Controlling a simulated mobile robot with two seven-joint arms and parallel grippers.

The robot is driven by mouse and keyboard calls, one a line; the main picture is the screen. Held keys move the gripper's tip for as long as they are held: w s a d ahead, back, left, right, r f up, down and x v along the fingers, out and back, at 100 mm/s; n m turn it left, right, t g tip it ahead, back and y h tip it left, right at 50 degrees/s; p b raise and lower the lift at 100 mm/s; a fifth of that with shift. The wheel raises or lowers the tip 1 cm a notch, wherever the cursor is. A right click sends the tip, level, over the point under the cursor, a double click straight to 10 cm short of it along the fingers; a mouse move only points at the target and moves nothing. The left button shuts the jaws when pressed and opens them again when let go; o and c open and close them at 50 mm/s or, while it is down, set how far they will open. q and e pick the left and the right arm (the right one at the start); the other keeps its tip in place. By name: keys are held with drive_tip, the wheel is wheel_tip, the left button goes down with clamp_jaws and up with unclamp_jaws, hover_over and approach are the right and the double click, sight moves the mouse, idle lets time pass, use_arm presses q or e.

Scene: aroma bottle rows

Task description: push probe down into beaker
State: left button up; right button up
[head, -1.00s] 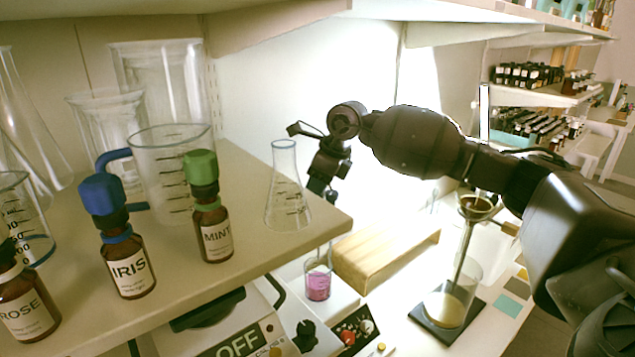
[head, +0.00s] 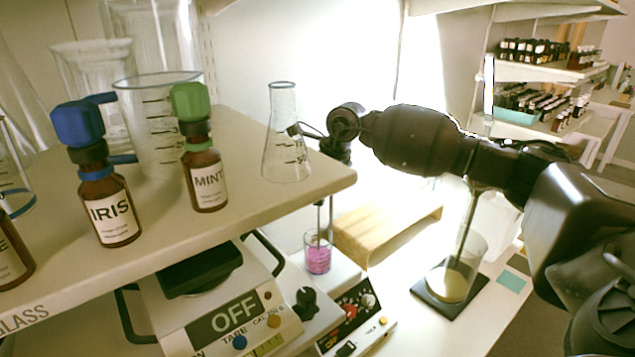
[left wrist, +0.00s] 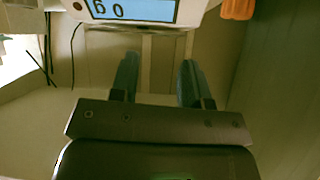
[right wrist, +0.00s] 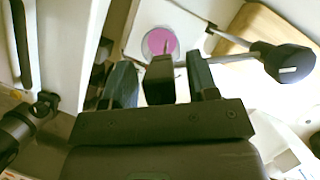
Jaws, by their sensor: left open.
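The beaker (head: 318,260) is small and clear with pink liquid; it stands below the shelf, and in the right wrist view its pink liquid (right wrist: 160,42) shows past my fingers. The probe's thin rod (head: 319,222) reaches down into the beaker's mouth; how deep its tip sits is hard to tell. My left gripper (left wrist: 157,75) is open and empty.
A conical flask (head: 285,145) stands at the shelf's right end, close to my right gripper. The IRIS bottle (head: 106,200) and MINT bottle (head: 203,165) are further left. A scale reading OFF (head: 225,315) is below.

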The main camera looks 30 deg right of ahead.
drive_tip(key=shift+r, duration=0.15)
drive_tip(key=v, duration=1)
drive_tip(key=shift+s+r+b, duration=0.2)
drive_tip(key=shift+r+b, duration=0.1)
idle(0.3)
